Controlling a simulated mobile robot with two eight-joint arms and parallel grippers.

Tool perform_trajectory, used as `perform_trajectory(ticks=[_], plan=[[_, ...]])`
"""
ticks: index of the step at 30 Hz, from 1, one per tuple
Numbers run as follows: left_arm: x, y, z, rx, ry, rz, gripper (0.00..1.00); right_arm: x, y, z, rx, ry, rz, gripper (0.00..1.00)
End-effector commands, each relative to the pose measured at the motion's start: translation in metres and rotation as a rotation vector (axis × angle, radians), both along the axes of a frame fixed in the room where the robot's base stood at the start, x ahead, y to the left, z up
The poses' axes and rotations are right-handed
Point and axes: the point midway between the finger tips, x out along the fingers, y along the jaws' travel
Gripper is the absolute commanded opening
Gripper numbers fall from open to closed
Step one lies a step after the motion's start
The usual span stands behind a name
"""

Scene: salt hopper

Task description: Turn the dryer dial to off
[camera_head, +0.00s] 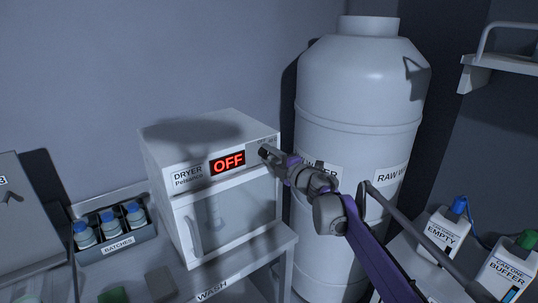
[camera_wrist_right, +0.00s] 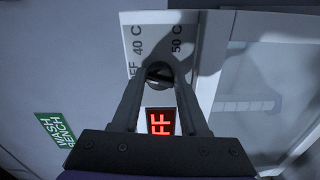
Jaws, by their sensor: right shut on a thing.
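The dryer (camera_head: 208,165) is a white box on the bench, with a closed front door and a red display (camera_head: 228,162) that reads OFF. In the right wrist view the display (camera_wrist_right: 161,122) shows partly, as "FF". The dark dial (camera_wrist_right: 159,75) is on the dryer's front panel, beside the marks 40 C and 50 C. My right gripper (camera_wrist_right: 158,80) is shut on the dial, one finger on each side of it. In the head view my right gripper (camera_head: 268,154) reaches the panel's right end and largely covers the dial. My left gripper is not in view.
A tall white tank (camera_head: 355,110) stands close to the right of the dryer, behind my right arm. A rack of blue-capped bottles (camera_head: 117,238) is at left. White containers labelled EMPTY (camera_head: 440,232) and CAL ONE BUFFER (camera_head: 508,268) stand at right.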

Motion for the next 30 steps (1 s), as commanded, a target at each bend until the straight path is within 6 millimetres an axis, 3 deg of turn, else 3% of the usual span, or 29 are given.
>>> perform_trajectory(ticks=[13, 30], plan=[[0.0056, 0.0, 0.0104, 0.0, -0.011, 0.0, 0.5, 0.0004, -0.0004, 0.0013, -0.203, -0.148, -0.001, 0.0], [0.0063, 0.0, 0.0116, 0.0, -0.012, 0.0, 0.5, 0.0003, -0.0005, 0.0006, -0.24, -0.175, -0.001, 0.0]])
